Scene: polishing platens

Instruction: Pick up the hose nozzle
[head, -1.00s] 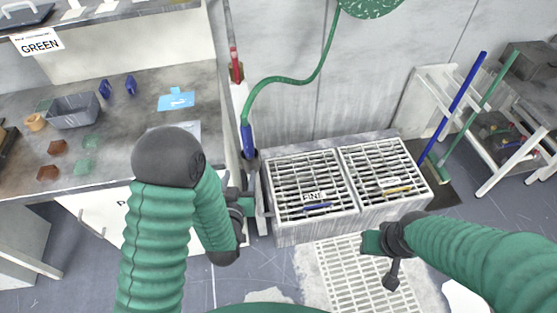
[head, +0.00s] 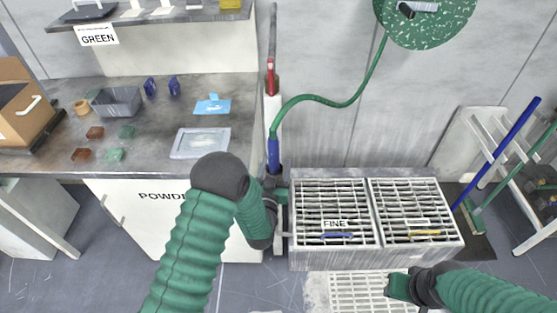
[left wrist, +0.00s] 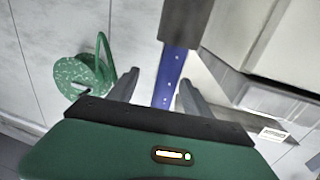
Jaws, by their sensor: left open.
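The hose nozzle (head: 273,155) is blue and hangs upright at the end of a green hose (head: 325,100), beside the counter's right end. My left gripper (head: 281,187) is at the nozzle's lower end in the head view, its fingers hard to make out there. In the left wrist view, the blue nozzle (left wrist: 168,82) lies between the two open grey fingers of my left gripper (left wrist: 160,76), with gaps showing on both sides. A dark grey block (left wrist: 188,20) covers one end of it. My right gripper (head: 398,287) is low, in front of the grates; its fingers are unclear.
Two grated basins (head: 375,250) stand right of the nozzle. The counter (head: 60,150) at left holds a grey bin (head: 116,102) and small blocks. A green hose reel (head: 440,25) hangs on the wall. Brooms lean against a white rack (head: 490,140) at right.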

